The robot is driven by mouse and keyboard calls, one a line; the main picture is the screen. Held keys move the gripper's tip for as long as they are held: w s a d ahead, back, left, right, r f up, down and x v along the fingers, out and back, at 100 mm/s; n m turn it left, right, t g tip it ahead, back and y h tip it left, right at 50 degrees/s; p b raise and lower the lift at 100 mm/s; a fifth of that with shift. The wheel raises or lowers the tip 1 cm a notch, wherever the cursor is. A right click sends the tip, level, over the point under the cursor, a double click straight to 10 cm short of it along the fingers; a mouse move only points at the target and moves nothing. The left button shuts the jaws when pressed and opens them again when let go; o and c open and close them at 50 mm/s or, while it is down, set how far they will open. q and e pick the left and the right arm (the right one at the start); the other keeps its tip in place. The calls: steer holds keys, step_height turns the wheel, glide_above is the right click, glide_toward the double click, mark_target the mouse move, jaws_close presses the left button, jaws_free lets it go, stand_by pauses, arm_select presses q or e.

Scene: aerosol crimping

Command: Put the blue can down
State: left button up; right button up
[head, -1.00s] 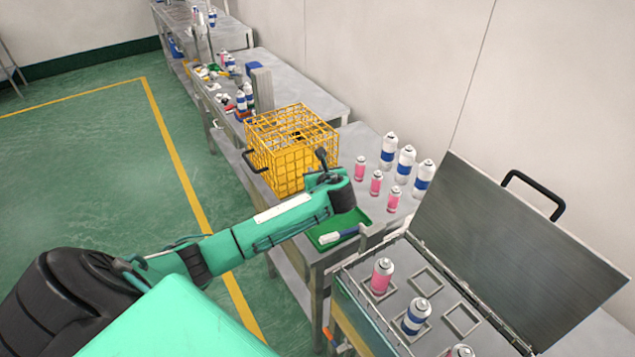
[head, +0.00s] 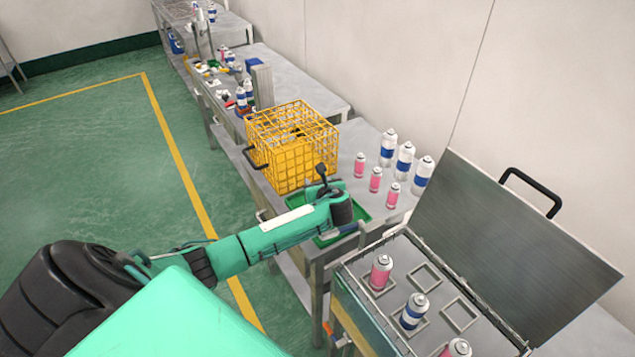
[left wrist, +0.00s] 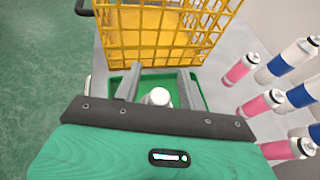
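My left gripper (left wrist: 160,86) is over the green tray (left wrist: 207,92), its two fingers apart. A can with a white top (left wrist: 158,97) is between the fingers, with a gap seen on each side. Its body is hidden, so its blue colour does not show now. In the head view, my left forearm covers the gripper's fingers and the can; part of the green tray (head: 364,205) shows behind it. My right gripper is in neither view.
A yellow wire basket (head: 292,150) stands just beyond the tray. Pink cans (head: 375,180) and blue-banded cans (head: 404,160) stand to the right. An open-lidded box (head: 392,300) in front holds a pink can (head: 381,272) and a blue-banded can (head: 413,310).

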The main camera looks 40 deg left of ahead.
arm_select(q)
steer(key=shift+r, duration=0.1)
steer(key=b+v, duration=0.3)
steer(key=v, duration=0.9)
stand_by(0.4)
